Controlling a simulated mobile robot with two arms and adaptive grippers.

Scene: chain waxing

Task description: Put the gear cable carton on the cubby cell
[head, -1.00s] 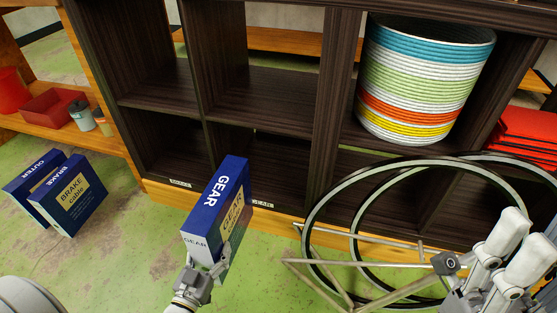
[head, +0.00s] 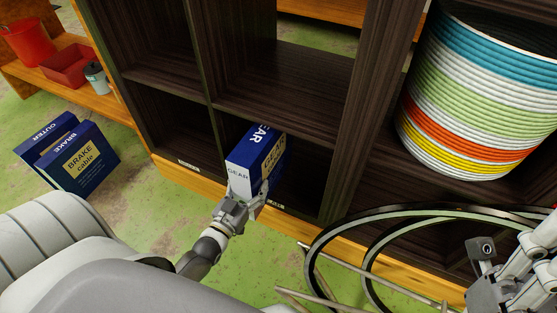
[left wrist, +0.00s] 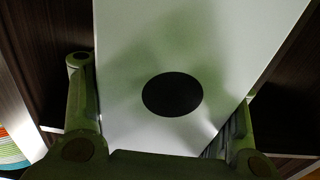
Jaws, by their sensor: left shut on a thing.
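The gear cable carton (head: 240,174), blue and white with GEAR lettering, is at the mouth of the lower cubby cell (head: 310,180), with its far part inside the opening. My left gripper (head: 246,194) is shut on the carton's near end. In the left wrist view, a pale carton face (left wrist: 190,50) with a black oval lies between the two fingers, with dark cubby wood on both sides. Whether the carton touches the cell floor is hard to tell. My right gripper (head: 485,285) is at the lower right, and its fingers are not clear.
A small label (head: 275,204) is on the cell's front edge. Two blue cartons (head: 85,165) stand on the floor at left. A striped basket (head: 480,95) sits in the cell to the right. An orange shelf (head: 75,75) holds red containers.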

